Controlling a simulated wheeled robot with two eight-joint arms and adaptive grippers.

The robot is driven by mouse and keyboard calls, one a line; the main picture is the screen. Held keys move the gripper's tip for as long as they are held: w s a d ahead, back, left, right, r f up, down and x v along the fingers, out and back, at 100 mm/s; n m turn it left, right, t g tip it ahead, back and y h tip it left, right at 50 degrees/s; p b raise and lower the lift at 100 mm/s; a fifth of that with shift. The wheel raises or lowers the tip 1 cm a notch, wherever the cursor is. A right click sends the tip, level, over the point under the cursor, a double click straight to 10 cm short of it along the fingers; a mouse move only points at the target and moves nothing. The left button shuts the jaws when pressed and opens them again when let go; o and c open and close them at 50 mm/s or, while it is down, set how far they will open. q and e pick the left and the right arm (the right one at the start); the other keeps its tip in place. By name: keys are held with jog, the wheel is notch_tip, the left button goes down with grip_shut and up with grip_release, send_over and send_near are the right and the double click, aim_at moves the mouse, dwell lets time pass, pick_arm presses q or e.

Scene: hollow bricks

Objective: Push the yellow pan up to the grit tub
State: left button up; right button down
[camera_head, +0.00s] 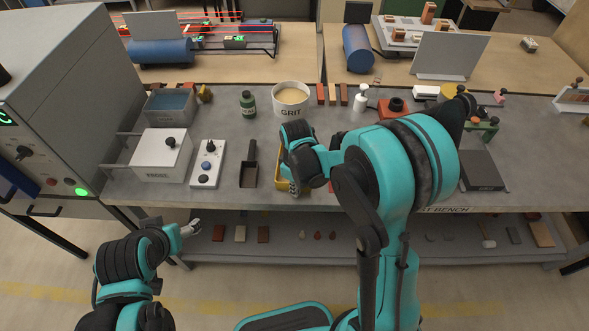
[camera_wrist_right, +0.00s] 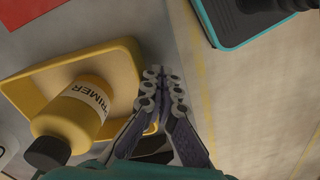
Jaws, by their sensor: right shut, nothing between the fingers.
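The yellow pan (camera_head: 282,184) is near the front edge of the bench, mostly hidden behind my right gripper. The grit tub (camera_head: 291,108), a white round tub of tan grit, is farther back, beyond the pan. My right gripper (camera_head: 295,190) is shut and empty at the pan's near side; in the wrist view its fingertips (camera_wrist_right: 163,80) are close to the rim, contact unclear. My left gripper (camera_head: 190,228) hangs before the bench.
A dark scoop (camera_head: 249,170) and a white switch box (camera_head: 207,165) are left of the pan. A green bottle (camera_head: 248,104) is left of the tub; brown bars (camera_head: 333,95) stand to its right. Bare bench shows between scoop and tub.

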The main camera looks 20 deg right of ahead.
jog(key=shift+w+d+b, duration=0.1)
jog(key=shift+w+d, duration=0.5)
jog(key=shift+w, duration=1.6)
jog(key=shift+w+d+b, duration=0.15)
jog(key=shift+w+d, duration=0.4)
jog(key=shift+w, duration=1.65)
jog(key=shift+w+d+b, duration=0.1)
jog(key=shift+w+d, duration=0.5)
jog(key=shift+w, duration=1.6)
jog(key=shift+s, duration=0.15)
jog(key=shift+s+a, duration=0.3)
jog(key=shift+s, duration=0.6)
notch_tip(320, 180, up, 9)
jog(key=p, duration=0.5)
jog(key=shift+p, duration=0.35)
